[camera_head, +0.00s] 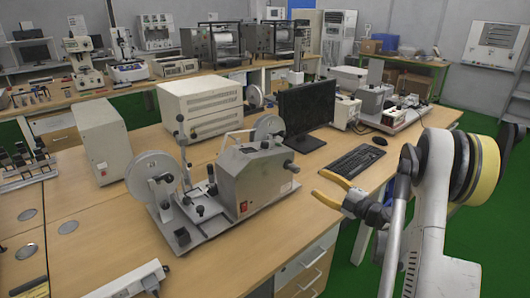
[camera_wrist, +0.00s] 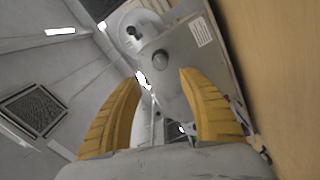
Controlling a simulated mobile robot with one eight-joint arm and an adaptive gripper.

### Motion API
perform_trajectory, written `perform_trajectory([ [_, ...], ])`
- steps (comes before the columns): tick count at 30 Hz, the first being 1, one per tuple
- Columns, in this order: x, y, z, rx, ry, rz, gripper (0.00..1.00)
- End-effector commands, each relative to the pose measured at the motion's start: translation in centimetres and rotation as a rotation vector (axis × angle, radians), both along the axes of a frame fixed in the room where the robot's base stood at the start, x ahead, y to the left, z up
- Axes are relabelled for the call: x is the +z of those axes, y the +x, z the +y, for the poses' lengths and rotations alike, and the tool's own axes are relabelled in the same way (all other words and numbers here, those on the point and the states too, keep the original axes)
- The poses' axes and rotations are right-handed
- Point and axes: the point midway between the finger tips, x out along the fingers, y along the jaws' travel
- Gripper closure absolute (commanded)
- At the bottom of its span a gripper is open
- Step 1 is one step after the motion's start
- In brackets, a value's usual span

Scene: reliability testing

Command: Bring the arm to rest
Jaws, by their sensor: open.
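My gripper (camera_head: 331,190) shows at the right of the head view, with yellow fingers spread apart and nothing between them. It is raised at the front edge of the wooden workbench (camera_head: 275,220), to the right of a grey reel machine (camera_head: 255,180). My arm comes up from the lower right. In the wrist view both yellow fingers of my gripper (camera_wrist: 160,105) stand apart, and the grey machine (camera_wrist: 195,55) lies beyond them. I cannot tell the exact gap between the fingers and the machine.
A black monitor (camera_head: 307,112), a keyboard (camera_head: 351,161) and a mouse (camera_head: 379,140) stand behind my gripper on the bench. Cream instrument boxes (camera_head: 201,105) stand further left. Green floor (camera_head: 480,225) is open at the right. A power strip (camera_head: 135,282) lies at the front left.

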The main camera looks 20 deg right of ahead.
Motion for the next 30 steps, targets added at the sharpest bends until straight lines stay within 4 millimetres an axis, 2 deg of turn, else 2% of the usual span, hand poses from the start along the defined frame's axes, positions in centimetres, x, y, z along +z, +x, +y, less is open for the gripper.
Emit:
perform_trajectory([
  [4, 0.7, 0.2, 0.1, -0.007, 0.006, -0.008, 0.50],
  [6, 2.5, 0.7, 0.3, -0.031, 0.022, -0.029, 0.50],
  [8, 5.3, 1.5, 0.5, -0.070, 0.052, -0.062, 0.50],
  [12, 14.2, 2.8, 1.3, -0.223, 0.180, -0.145, 0.50],
  [15, 19.4, 2.6, 1.9, -0.350, 0.303, -0.167, 0.50],
  [18, 22.5, 1.3, 2.7, -0.474, 0.433, -0.144, 0.50],
  [21, 23.6, -0.9, 4.0, -0.587, 0.564, -0.074, 0.50],
  [23, 23.2, -2.6, 5.2, -0.647, 0.638, -0.010, 0.50],
  [26, 21.4, -6.1, 7.8, -0.736, 0.753, 0.131, 0.50],
  [30, 16.7, -12.3, 13.1, -0.825, 0.882, 0.397, 0.50],
])
